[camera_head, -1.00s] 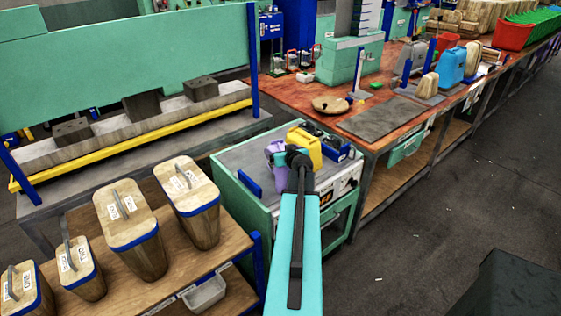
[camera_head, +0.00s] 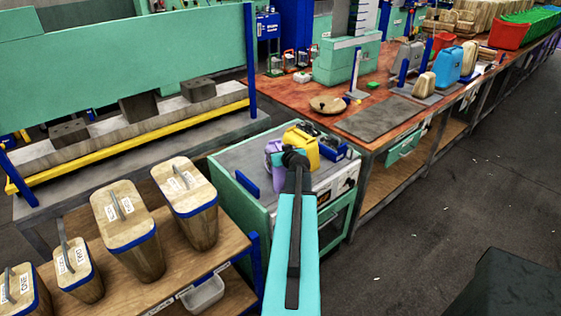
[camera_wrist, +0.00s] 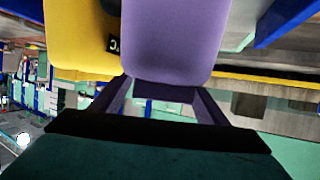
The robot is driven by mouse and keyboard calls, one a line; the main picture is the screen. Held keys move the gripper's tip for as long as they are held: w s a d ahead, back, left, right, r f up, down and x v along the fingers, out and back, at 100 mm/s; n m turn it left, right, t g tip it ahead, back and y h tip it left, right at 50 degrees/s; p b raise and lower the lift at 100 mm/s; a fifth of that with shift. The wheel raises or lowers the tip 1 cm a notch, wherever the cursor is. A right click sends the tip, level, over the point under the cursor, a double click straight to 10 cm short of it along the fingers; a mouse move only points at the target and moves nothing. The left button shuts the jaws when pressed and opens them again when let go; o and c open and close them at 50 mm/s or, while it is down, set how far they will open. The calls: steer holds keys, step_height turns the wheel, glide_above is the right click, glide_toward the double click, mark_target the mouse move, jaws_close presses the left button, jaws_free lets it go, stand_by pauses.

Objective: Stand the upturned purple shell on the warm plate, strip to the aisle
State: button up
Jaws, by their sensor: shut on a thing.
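The purple shell (camera_head: 277,172) is at the grey top plate (camera_head: 238,160) of the green cabinet, left of a yellow shell (camera_head: 305,146). My gripper (camera_wrist: 165,88) is shut on the purple shell, which fills the upper middle of the wrist view (camera_wrist: 172,40). The yellow shell is close beside it on the left there (camera_wrist: 75,35). In the head view my own arm and wrist hide the fingers and part of the purple shell. I cannot tell whether the shell touches the plate. No strip on it is visible.
A blue bracket (camera_head: 247,184) stands on the plate's left front. A blue bin (camera_head: 331,147) sits right of the yellow shell. Lidded wooden containers (camera_head: 185,187) stand on the near left bench. The wooden worktable (camera_head: 400,135) lies behind right; the aisle floor (camera_head: 430,215) is open.

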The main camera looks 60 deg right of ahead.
steer(key=shift+r, duration=0.1)
steer(key=shift+r+b, duration=1.15)
steer(key=shift+r, duration=3.75)
